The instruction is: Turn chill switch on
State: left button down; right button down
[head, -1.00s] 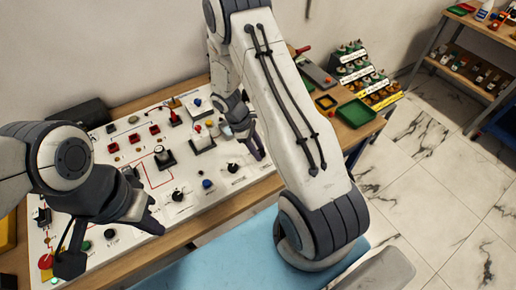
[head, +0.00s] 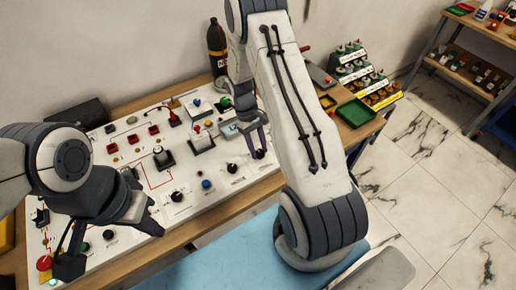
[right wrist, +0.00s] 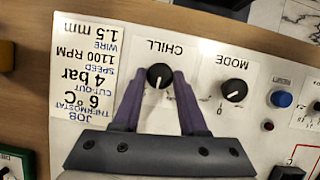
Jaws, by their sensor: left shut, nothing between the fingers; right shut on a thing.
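The chill switch is a round black knob (right wrist: 159,76) with a white pointer line, under an upside-down CHILL label (right wrist: 170,48) in the right wrist view. My right gripper (right wrist: 162,80) is shut on it, with one purple finger on each side. In the head view, this gripper (head: 258,147) is at the knob near the right end of the white panel (head: 110,215). Its pointer points roughly toward the gripper's palm. My left gripper (head: 158,225) is shut and empty above the panel's front left part.
A similar MODE knob (right wrist: 234,90) sits beside the chill knob, with a blue button (right wrist: 281,98) beyond it. A printed job card (right wrist: 88,75) lies on the other side. A dark bottle (head: 217,50) stands behind the panel. A green tray (head: 356,113) is at right.

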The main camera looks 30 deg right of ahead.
jog(key=m, duration=0.2)
jog(key=m+y, duration=0.1)
jog(key=m, duration=0.1)
jog(key=m+y, duration=0.1)
jog(key=m, duration=0.1)
jog(key=shift+d+t, duration=0.25)
jog(key=shift+t, duration=0.05)
jog(key=shift+r, duration=0.1)
dwell(0.3)
jog(key=shift+c, duration=2.2)
grip_release()
jog(key=shift+b, duration=0.3)
jog(key=b+v, duration=0.2)
jog(key=v, duration=0.8)
jog(key=shift+d+b, duration=0.15)
jog(key=shift+b, duration=0.15)
jog(key=shift+w+r, duration=0.1)
jog(key=shift+r, duration=0.05)
